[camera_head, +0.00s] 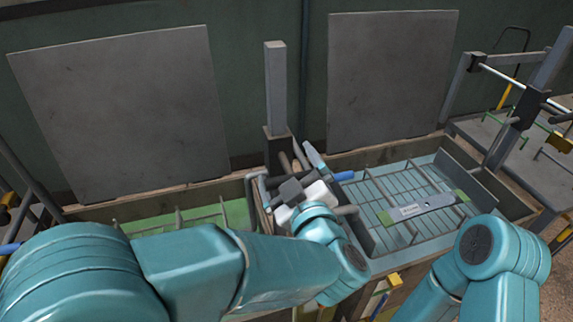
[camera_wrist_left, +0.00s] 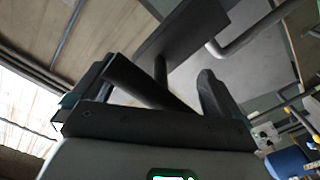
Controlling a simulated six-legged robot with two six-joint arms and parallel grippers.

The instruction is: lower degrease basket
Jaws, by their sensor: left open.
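A wire basket (camera_head: 368,195) sits in the right tank of pale blue liquid, with a grey bar with green ends (camera_head: 422,207) across it. Another wire rack (camera_head: 190,218) shows in the left tank of green liquid, partly hidden by my left arm. I cannot tell which one is the degrease basket. My left gripper (camera_head: 290,173) is over the divider between the tanks, beside a grey upright post (camera_head: 276,90). In the left wrist view my left gripper (camera_wrist_left: 158,90) is open, with a dark bar (camera_wrist_left: 145,82) showing between its fingers; contact is unclear. My right gripper is out of view.
Two grey panels (camera_head: 125,110) (camera_head: 390,80) stand behind the tanks. A blue-ended rod (camera_head: 344,176) lies close to the left gripper. A metal frame with rods (camera_head: 525,95) stands at the far right. My right arm covers the lower right.

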